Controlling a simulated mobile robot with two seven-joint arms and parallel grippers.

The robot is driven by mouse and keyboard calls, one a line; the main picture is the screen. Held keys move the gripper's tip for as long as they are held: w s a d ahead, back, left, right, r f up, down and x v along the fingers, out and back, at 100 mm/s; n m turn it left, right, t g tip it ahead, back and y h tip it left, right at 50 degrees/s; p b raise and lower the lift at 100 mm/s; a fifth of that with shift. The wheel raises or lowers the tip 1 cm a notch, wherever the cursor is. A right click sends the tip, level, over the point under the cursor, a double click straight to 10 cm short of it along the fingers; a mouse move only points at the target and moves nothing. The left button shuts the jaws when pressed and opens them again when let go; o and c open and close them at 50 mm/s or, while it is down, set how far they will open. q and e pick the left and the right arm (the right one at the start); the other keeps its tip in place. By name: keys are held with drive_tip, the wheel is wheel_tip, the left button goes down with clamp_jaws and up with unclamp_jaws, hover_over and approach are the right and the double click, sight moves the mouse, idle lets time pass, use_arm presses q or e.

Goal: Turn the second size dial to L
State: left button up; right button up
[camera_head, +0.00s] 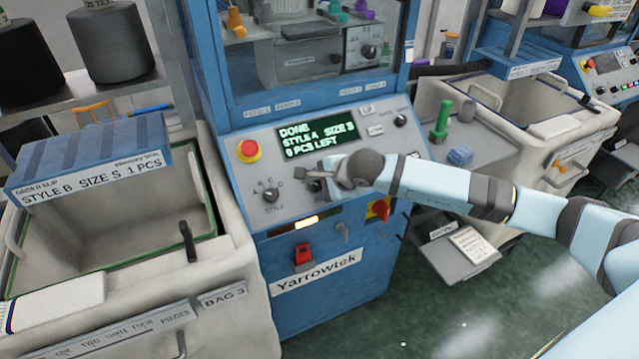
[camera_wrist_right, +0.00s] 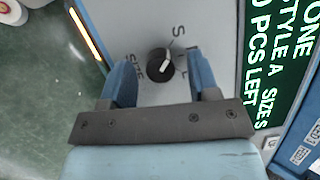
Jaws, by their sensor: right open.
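The size dial (camera_wrist_right: 161,63) is a small black knob with a white pointer mark on the grey panel, with the word SIZE below left of it. Its pointer looks turned towards the S side, and the other letters are partly hidden by a finger. My right gripper (camera_head: 318,177) is open in front of the panel and hides this dial in the head view. In the wrist view its two blue fingers stand on either side of the dial, and I cannot tell whether they touch it. The green display (camera_head: 317,138) reads DONE, STYLE A, SIZE S, 0 PCS LEFT. My left gripper is out of view.
The style dial (camera_head: 271,195) is left of my right gripper. A red emergency button (camera_head: 248,150) is at the panel's upper left, and a red-yellow switch (camera_head: 379,209) is below the gripper. A blue order slip (camera_head: 90,160) reads STYLE B, SIZE S, 1 PCS.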

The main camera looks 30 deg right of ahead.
drive_tip(key=shift+w+f, duration=0.2)
